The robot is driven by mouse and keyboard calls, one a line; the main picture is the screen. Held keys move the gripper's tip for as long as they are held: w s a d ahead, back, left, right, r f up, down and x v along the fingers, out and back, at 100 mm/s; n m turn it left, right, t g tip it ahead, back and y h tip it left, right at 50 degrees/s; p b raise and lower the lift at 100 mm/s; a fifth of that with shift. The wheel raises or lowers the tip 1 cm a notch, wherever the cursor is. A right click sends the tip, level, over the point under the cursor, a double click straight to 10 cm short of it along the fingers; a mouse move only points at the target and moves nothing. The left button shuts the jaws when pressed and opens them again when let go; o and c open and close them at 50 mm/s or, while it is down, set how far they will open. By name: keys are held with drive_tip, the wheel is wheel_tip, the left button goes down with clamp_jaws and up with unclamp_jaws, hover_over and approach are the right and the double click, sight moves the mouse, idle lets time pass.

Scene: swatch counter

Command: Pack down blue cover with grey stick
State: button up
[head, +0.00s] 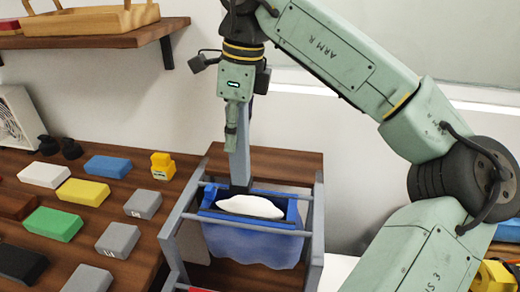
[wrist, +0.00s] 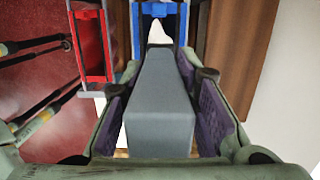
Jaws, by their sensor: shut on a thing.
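My gripper (head: 236,132) is shut on the grey stick (head: 240,166), which points down, nearly upright. In the wrist view the stick (wrist: 160,105) lies between the two purple-padded fingers. The blue cover (head: 255,248) hangs, wavy at its lower edge, from a blue rim inside a grey rack. A white, rounded filling (head: 250,207) shows in its mouth. In the head view the stick's lower end is at the back left of the mouth, by a dark part; I cannot tell whether it touches the filling. In the wrist view a blue rim (wrist: 186,22) shows beyond the stick.
The grey rack (head: 171,235) has bars close around the cover. Several coloured blocks, such as a yellow one (head: 83,192), lie on the wooden counter at left. A wooden shelf (head: 110,38) with a tray is at upper left. A red frame (wrist: 93,45) is beside the blue one.

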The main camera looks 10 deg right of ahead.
drive_tip(key=shift+w+a+f, duration=0.3)
drive_tip(key=shift+a+f, duration=0.5)
drive_tip(key=shift+f, duration=0.05)
drive_tip(key=shift+w+a+f, duration=0.25)
drive_tip(key=shift+a+f, duration=0.55)
drive_tip(key=shift+f, duration=0.15)
wheel_tip(320, 180, down, 9)
drive_tip(key=b, duration=0.6)
drive_tip(key=shift+b, duration=0.4)
idle(0.4)
drive_tip(key=shift+r, duration=0.2)
